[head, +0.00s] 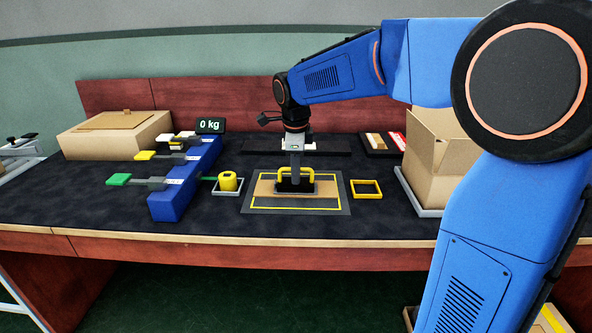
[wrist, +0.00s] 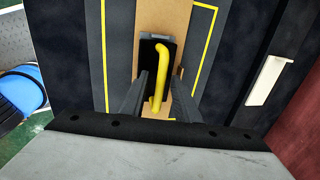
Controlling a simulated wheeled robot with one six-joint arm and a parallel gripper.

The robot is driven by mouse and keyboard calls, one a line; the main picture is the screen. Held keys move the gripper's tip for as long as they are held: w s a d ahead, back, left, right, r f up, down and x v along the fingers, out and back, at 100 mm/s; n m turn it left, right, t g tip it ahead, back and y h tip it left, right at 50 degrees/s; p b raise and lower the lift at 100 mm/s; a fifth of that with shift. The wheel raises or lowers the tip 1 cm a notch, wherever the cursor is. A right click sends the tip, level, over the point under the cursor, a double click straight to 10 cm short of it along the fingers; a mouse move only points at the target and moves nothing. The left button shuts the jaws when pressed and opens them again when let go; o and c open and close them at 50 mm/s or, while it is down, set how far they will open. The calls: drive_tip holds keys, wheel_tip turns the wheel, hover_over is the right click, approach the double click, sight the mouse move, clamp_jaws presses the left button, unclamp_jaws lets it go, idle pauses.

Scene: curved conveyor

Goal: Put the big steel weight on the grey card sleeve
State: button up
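A dark block with a yellow arched handle (head: 296,173), which looks like the big steel weight, stands inside the yellow-outlined mat. The handle also shows in the wrist view (wrist: 161,75). A grey rim, perhaps the grey card sleeve (head: 313,191), surrounds the block's base on a brown cardboard strip (head: 264,188). I cannot tell whether the block rests on it or inside it. My gripper (head: 296,171) points straight down at the handle. In the wrist view my gripper's fingers (wrist: 162,85) are apart, one on each side of the handle, with visible gaps.
A yellow cylinder (head: 228,181) sits on a small square tray to the left, beside a blue unit (head: 184,185) with coloured paddles. A display (head: 210,125) reads 0 kg. An empty yellow frame (head: 366,189) lies right of the mat. An open carton (head: 432,150) stands farther right.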

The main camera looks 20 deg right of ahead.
sight(296, 186)
drive_tip(key=shift+r, duration=0.1)
wheel_tip(296, 186, up, 12)
drive_tip(key=s+f, duration=0.1)
drive_tip(key=s, duration=0.1)
drive_tip(key=s+d+f+n+t, duration=0.1)
drive_tip(key=s+f+n, duration=0.4)
drive_tip(key=s, duration=0.5)
drive_tip(key=s+d+f+n+t, duration=0.1)
drive_tip(key=s+d+f+n, duration=0.3)
drive_tip(key=s+n, duration=0.5)
drive_tip(key=s+d+f+n, duration=0.2)
drive_tip(key=s+f+n, duration=0.5)
drive_tip(key=s, duration=0.5)
drive_tip(key=shift+s+d+f+n+t+y, duration=0.25)
drive_tip(key=shift+s+f+n+t+y, duration=0.05)
drive_tip(key=shift+t+y, duration=0.1)
